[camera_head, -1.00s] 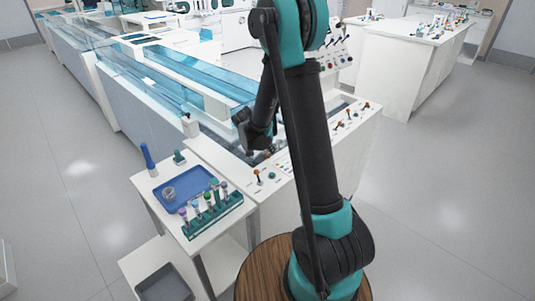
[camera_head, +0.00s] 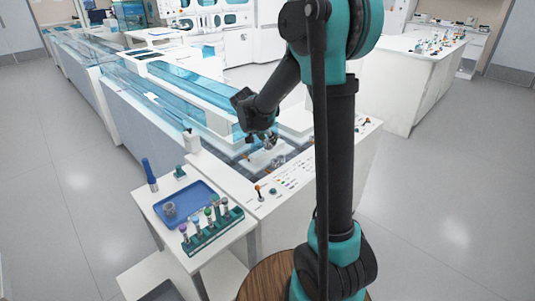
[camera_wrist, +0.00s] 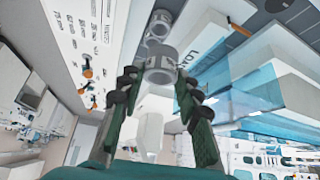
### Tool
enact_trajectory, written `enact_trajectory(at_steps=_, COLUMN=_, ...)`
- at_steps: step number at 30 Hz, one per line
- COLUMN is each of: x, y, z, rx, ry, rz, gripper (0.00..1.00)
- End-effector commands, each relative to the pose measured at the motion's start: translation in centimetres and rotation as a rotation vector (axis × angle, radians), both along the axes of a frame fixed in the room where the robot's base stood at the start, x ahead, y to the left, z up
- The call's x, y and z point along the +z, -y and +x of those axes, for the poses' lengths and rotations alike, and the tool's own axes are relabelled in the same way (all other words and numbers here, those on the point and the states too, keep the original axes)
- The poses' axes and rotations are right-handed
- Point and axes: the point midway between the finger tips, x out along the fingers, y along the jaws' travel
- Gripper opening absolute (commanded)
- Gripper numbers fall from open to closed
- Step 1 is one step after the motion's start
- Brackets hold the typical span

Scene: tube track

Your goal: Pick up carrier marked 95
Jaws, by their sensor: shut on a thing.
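In the wrist view, my gripper (camera_wrist: 155,85) is shut on a grey round carrier (camera_wrist: 161,67), held between its two dark green fingertips. A dark mark shows on the carrier's side, but it is too small to read. More grey carriers (camera_wrist: 160,22) show beyond it, near the track. In the head view, my gripper (camera_head: 264,141) hangs above the near end of the tube track, and the carrier in it is small and partly hidden.
The white bench with coloured labels and orange-topped valves (camera_head: 259,188) lies in front of the track. A side table holds a blue tray (camera_head: 204,194) and a teal rack of tubes (camera_head: 218,232). Clear blue covers (camera_head: 190,82) run along the track. Floor at right is free.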

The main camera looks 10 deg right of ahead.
Motion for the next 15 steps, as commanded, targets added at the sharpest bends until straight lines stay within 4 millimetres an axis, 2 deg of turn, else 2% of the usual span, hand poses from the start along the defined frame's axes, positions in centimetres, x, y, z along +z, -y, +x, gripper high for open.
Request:
enact_trajectory(at_steps=1, x=1.3, y=0.0, z=0.0, rx=0.000, ry=0.000, rz=0.000, gripper=0.17)
enact_trajectory(at_steps=6, x=4.7, y=0.0, z=0.0, rx=0.000, ry=0.000, rz=0.000, gripper=0.17)
enact_trajectory(at_steps=15, x=7.7, y=0.0, z=0.0, rx=0.000, ry=0.000, rz=0.000, gripper=0.17)
